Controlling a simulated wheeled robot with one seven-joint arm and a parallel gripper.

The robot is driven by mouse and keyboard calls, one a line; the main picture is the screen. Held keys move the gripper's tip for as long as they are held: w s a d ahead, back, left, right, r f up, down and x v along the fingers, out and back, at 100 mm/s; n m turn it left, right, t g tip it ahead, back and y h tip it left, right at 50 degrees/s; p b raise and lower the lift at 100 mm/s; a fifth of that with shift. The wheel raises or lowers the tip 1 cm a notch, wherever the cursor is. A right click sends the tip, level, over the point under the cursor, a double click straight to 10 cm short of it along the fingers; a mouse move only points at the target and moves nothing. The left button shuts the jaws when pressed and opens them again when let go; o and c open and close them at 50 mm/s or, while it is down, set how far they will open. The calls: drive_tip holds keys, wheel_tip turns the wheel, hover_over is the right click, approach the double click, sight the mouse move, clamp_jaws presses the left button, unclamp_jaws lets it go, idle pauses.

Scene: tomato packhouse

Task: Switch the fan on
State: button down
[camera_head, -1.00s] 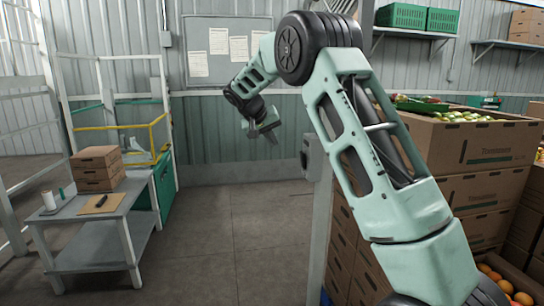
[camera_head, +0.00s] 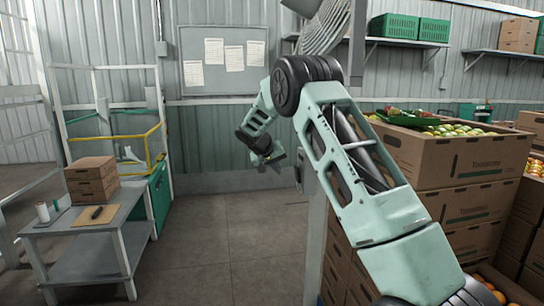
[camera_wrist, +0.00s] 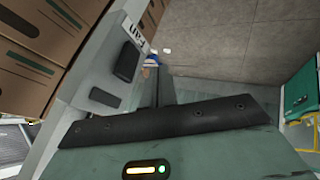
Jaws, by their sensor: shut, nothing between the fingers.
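The fan (camera_head: 325,28) is a grey wire-caged disc at the top of the head view, partly cut off by the frame and partly behind a post. I cannot tell whether it turns. My gripper (camera_head: 276,160) is at the end of the bent arm, left of the post. In the wrist view my gripper (camera_wrist: 156,78) is shut and empty. A light grey box (camera_wrist: 84,88) beside it carries a large dark rocker-like panel (camera_wrist: 127,62), a smaller dark panel (camera_wrist: 104,97) and a partly readable label (camera_wrist: 137,35). The fingers are right of the large panel; contact cannot be told.
Stacked cartons (camera_head: 455,165) of produce stand at right, close to my arm. The floor (camera_head: 225,240) between is clear. A noticeboard (camera_head: 222,60) hangs behind.

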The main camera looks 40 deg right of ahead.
sight(298, 174)
drive_tip(key=shift+s+d+f+p, duration=0.1)
drive_tip(key=shift+s+d+p, duration=0.25)
drive_tip(key=shift+d, duration=0.3)
drive_tip(key=shift+s+d+r+p, duration=0.1)
drive_tip(key=shift+s+d+p, duration=0.25)
drive_tip(key=shift+d, duration=0.35)
drive_tip(key=shift+s+d+f+p, duration=0.1)
drive_tip(key=shift+s+d+p, duration=0.25)
drive_tip(key=shift+d, duration=0.3)
drive_tip(key=shift+d, duration=0.1)
drive_tip(key=shift+s+d+y, duration=0.2)
drive_tip(key=shift+d+y, duration=0.05)
drive_tip(key=shift+y, duration=0.25)
drive_tip(key=shift+r, duration=0.3)
drive_tip(key=shift+r+p, duration=0.5)
drive_tip(key=shift+r, duration=0.2)
